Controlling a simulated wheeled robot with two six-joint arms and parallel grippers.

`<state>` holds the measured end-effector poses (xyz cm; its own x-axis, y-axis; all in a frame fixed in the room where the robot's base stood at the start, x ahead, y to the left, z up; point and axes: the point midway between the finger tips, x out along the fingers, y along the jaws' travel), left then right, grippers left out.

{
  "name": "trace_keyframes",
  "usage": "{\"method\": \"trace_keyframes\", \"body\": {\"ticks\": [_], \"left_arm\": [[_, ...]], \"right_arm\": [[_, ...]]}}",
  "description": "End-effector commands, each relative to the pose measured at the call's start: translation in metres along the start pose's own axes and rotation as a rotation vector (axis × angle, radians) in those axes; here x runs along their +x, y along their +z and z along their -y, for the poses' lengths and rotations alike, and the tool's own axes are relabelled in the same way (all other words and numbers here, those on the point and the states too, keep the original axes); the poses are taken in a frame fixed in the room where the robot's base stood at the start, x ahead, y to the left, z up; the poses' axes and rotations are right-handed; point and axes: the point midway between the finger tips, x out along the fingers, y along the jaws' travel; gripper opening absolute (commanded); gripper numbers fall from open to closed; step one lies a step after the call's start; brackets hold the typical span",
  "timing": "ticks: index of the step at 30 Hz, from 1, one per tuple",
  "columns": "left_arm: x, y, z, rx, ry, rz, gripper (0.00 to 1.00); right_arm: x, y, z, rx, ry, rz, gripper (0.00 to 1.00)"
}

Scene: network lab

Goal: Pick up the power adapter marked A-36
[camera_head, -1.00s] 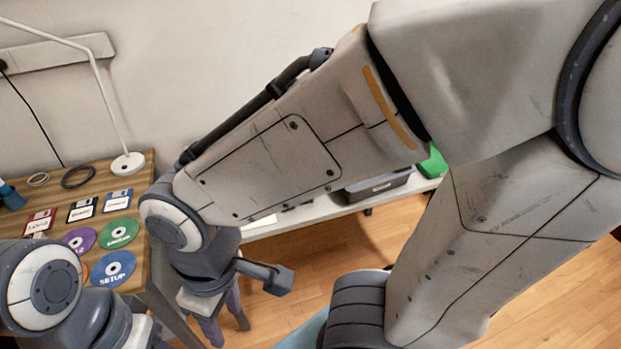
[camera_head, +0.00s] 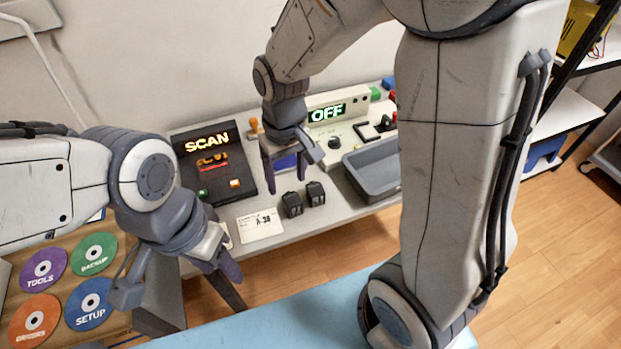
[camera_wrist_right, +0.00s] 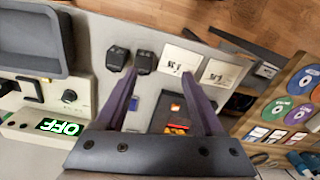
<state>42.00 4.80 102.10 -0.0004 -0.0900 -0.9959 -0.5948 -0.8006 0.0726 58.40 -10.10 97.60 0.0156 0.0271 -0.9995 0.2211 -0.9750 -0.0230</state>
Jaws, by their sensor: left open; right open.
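Two small black power adapters stand side by side on the grey-white bench in the head view, a left one (camera_head: 292,204) and a right one (camera_head: 316,193). No marking is readable on either. A white card (camera_head: 260,226) beside them reads A-36 or A-38; the last digit is unclear. The adapters also show in the right wrist view (camera_wrist_right: 118,58) (camera_wrist_right: 145,62). My right gripper (camera_head: 286,180) is open and empty, above the bench just behind the adapters. My left gripper (camera_head: 236,288) is open and empty, low at the bench's front edge.
A black SCAN device (camera_head: 214,165) stands left of my right gripper. A console showing OFF (camera_head: 335,120) is behind, and a grey tray (camera_head: 370,190) is right of the adapters. A second white card (camera_wrist_right: 220,72) shows in the wrist view. Labelled discs (camera_head: 92,253) lie at left.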

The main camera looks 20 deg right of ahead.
Motion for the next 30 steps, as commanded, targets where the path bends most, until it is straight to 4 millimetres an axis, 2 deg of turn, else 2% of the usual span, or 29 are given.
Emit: {"method": "trace_keyframes", "body": {"ticks": [1, 3, 6, 9, 18, 25, 30], "left_arm": [[0.007, 0.000, 0.001, 0.000, 0.000, 0.000, 0.50], [0.010, 0.000, 0.001, 0.000, 0.000, 0.000, 0.50], [0.013, 0.001, 0.001, 0.000, 0.000, 0.000, 0.50], [0.014, 0.001, 0.001, 0.000, 0.000, 0.000, 0.50], [0.014, 0.001, 0.001, 0.000, 0.000, 0.000, 0.50], [0.013, 0.000, 0.001, 0.000, 0.000, 0.000, 0.50], [0.010, 0.000, 0.001, 0.000, 0.000, 0.000, 0.50]], "right_arm": [[0.021, -0.015, -0.025, 0.066, 0.007, 0.012, 0.70], [0.039, -0.030, -0.052, 0.133, 0.014, 0.015, 0.70], [0.059, -0.042, -0.083, 0.200, 0.021, 0.018, 0.70], [0.071, -0.047, -0.100, 0.235, 0.025, 0.020, 0.70], [0.115, -0.047, -0.105, 0.243, 0.026, 0.022, 0.70], [0.133, -0.047, -0.105, 0.243, 0.025, 0.022, 0.70], [0.160, -0.046, -0.105, 0.242, 0.025, 0.023, 0.70]]}}
